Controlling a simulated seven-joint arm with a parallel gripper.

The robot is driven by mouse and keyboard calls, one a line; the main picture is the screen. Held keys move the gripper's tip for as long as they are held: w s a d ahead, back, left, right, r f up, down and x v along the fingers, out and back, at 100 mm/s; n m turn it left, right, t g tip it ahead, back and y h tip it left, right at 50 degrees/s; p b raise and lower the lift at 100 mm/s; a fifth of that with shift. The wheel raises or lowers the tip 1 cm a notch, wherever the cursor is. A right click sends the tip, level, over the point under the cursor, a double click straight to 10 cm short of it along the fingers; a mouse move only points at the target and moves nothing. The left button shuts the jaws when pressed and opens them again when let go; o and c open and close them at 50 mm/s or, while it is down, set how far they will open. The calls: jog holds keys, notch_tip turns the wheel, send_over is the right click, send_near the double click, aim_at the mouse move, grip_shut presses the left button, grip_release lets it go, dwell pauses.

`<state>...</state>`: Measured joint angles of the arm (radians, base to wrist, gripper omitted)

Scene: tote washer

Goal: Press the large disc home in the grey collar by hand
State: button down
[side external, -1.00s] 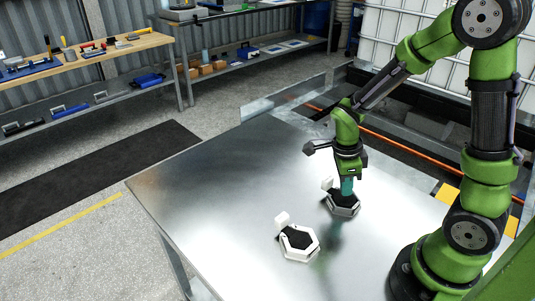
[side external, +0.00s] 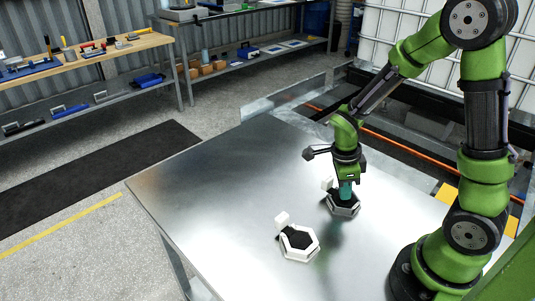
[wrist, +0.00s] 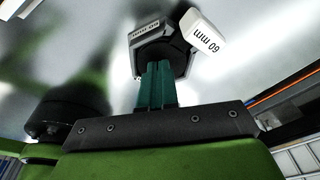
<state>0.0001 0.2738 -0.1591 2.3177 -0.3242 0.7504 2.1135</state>
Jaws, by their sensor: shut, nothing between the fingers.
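The grey collar (side external: 346,213) is a low hexagonal ring lying on the metal table, with a dark disc (side external: 334,196) inside it. In the wrist view the collar (wrist: 188,64) shows in part, with the dark disc (wrist: 160,48) behind my fingertips. My gripper (side external: 345,197) points down over the disc, its teal fingers together and empty. In the wrist view the fingertips (wrist: 157,64) overlap the disc; whether they touch it, and how deep the disc sits, I cannot tell. My fingers hide part of the disc.
A white hexagonal collar (side external: 301,256) with a dark centre lies nearer the camera, a white tag block (side external: 282,219) beside it. Another white block (side external: 327,183), marked "60 mm" in the wrist view (wrist: 203,30), stands at the grey collar. The table's left part (side external: 220,180) is clear.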

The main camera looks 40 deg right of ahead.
jog(key=shift+f, duration=0.25)
notch_tip(320, 180, up, 9)
dwell(1.2)
jog(key=s+a+r+n+t+y, duration=0.1)
jog(key=a+r+n+t, duration=0.3)
jog(key=n, duration=0.7)
jog(key=s+a+r+n+t+y, duration=0.2)
jog(key=a+r+n+t, duration=0.2)
jog(key=r+n, duration=0.5)
jog(key=shift+s+a+n, duration=0.3)
jog(key=shift+a+n, duration=0.6)
jog(key=shift+n, duration=0.6)
